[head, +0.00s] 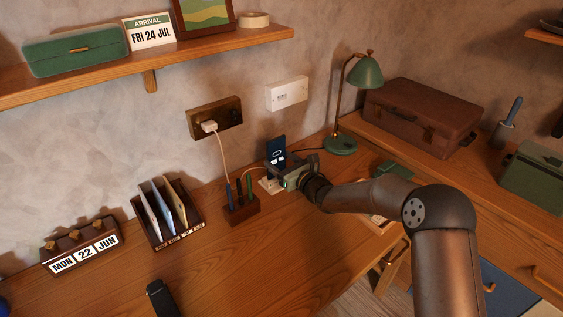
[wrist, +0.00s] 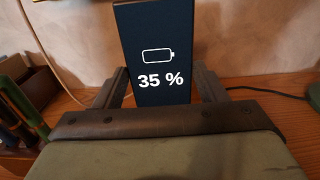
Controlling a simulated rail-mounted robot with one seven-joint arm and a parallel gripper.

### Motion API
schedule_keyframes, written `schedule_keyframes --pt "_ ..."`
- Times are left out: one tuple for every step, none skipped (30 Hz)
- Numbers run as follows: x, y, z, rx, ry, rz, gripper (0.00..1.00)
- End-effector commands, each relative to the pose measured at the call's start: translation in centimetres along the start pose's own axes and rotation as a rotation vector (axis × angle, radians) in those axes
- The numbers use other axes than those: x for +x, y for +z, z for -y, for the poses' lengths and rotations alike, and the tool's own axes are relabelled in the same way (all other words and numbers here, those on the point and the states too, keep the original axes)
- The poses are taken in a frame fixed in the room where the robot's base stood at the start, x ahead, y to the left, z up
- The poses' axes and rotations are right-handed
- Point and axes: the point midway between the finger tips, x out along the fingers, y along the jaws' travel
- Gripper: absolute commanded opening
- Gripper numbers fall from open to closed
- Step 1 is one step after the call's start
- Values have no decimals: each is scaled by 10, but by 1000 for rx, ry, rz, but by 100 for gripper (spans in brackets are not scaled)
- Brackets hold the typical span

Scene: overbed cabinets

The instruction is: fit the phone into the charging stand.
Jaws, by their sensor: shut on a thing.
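The phone (head: 277,147) is dark and stands upright near the back of the desk. In the wrist view the phone (wrist: 157,55) shows a battery outline and "35 %" on its lit screen. My gripper (head: 280,164) is shut on the phone, with one finger at each side of it in the wrist view. A pale base, apparently the charging stand (head: 267,186), shows below my gripper in the head view. My gripper hides the phone's lower end, so I cannot tell whether it is seated in the stand.
A pen holder (head: 241,208) stands close left of my gripper, with a letter rack (head: 170,228) farther left. A green lamp (head: 342,144) stands behind to the right. A cable runs from the wall plug (head: 209,126). The front of the desk is mostly clear around a dark object (head: 162,298).

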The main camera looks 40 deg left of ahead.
Motion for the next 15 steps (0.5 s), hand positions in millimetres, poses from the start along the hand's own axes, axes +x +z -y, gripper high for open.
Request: schedule_keyframes --pt "0 -1 0 0 0 1 38" --pt "0 -2 0 0 0 1 38" --pt "0 -3 0 0 0 1 38" --pt "0 -3 0 0 0 1 38" --pt "0 -4 0 0 0 1 38" --pt "0 -5 0 0 0 1 38" --pt "0 -5 0 0 0 1 38" --pt "0 -6 0 0 0 1 38" --pt "0 -7 0 0 0 1 38" --pt "0 -7 0 0 0 1 38" --pt "0 -8 0 0 0 1 38" --pt "0 -9 0 0 0 1 38" --pt "0 -9 0 0 0 1 38" --pt "0 -10 0 0 0 1 38" --pt "0 -11 0 0 0 1 38"
